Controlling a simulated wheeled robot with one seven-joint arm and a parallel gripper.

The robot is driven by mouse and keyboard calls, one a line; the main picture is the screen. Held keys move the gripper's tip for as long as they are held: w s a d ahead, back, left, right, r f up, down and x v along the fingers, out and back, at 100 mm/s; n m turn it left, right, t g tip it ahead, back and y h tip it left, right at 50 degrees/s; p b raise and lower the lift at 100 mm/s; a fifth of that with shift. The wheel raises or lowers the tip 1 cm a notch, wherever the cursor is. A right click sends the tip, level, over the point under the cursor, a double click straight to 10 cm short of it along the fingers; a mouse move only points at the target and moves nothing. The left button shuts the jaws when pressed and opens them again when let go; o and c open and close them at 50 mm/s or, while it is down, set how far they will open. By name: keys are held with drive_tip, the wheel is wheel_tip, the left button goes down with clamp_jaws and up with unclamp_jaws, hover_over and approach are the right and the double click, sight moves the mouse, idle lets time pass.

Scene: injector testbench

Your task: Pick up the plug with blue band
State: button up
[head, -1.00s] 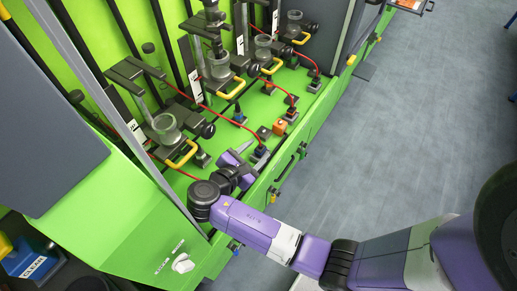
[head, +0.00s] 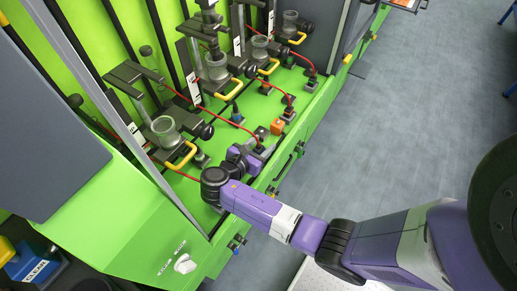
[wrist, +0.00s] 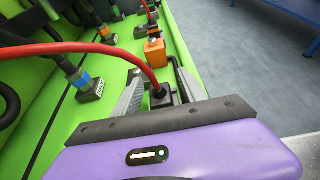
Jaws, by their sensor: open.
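A dark plug with a blue band (wrist: 79,79) sits on a small dark labelled block in the left of the wrist view. It also shows in the head view (head: 237,117), on the green bench deck. My gripper (wrist: 160,100) is open, with its grey fingers on either side of a black plug (wrist: 161,92) that has a red cable. No band shows on this plug, whose lower part is hidden. The blue-banded plug is outside the fingers, to their left in the wrist view. In the head view my gripper (head: 253,153) is low near the bench's front edge.
An orange block (wrist: 154,53) stands just beyond the fingers, and an orange-banded plug (wrist: 105,33) farther back. The red cable (wrist: 80,47) arches across the wrist view's left side. Yellow handles (head: 180,155) and glass cups line the bench. Open floor lies right of it.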

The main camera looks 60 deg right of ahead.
drive_tip(key=shift+d+f, duration=0.15)
drive_tip(key=shift+d, duration=0.05)
clamp_jaws()
idle(0.3)
